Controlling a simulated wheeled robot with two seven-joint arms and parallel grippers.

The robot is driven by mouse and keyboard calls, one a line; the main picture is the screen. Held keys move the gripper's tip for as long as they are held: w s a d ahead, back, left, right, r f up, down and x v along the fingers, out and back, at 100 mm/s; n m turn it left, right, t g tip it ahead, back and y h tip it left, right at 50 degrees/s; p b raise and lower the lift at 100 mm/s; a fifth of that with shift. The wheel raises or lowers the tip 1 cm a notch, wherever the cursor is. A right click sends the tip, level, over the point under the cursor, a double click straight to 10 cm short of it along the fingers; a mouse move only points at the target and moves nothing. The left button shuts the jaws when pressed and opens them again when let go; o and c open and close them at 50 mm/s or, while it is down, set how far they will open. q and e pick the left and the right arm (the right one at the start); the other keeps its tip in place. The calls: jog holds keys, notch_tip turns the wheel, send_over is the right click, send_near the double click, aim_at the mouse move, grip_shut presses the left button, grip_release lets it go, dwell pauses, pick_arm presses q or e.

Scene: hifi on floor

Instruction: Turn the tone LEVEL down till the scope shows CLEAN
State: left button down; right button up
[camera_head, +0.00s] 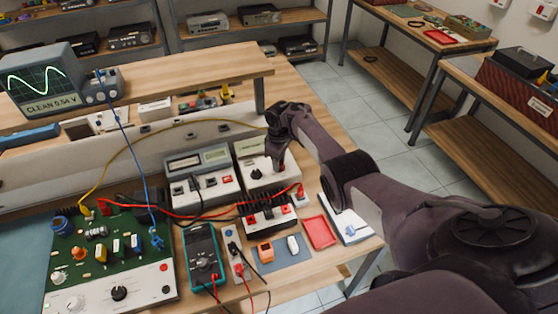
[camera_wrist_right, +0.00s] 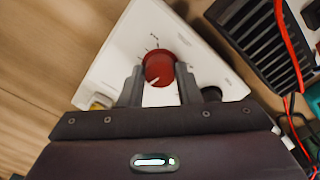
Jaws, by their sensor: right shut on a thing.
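The scope (camera_head: 38,83) stands on the raised shelf at the upper left in the head view. Its screen shows a smooth green sine wave and reads CLEAN 0.54 V. The white tone box (camera_head: 256,184) stands at the back right of the bench. My right gripper (camera_head: 277,163) reaches down over it. In the right wrist view, the red knob (camera_wrist_right: 158,66) with a pale pointer line sits between the two fingers of my right gripper (camera_wrist_right: 160,82), which is shut on it. The knob's scale is partly hidden. My left gripper is out of view.
Left of the box is a white unit with a display (camera_head: 198,175). In front are a black finned unit (camera_head: 268,212), a red tray (camera_head: 319,232) and a teal multimeter (camera_head: 203,258). A green circuit board (camera_head: 105,255) lies at front left. Red, yellow and blue leads cross the bench.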

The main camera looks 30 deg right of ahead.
jog(key=o, duration=1)
jog(key=shift+r, duration=0.1)
notch_tip(320, 180, up, 8)
jog(key=shift+f+p, duration=0.15)
jog(key=shift+p, duration=0.45)
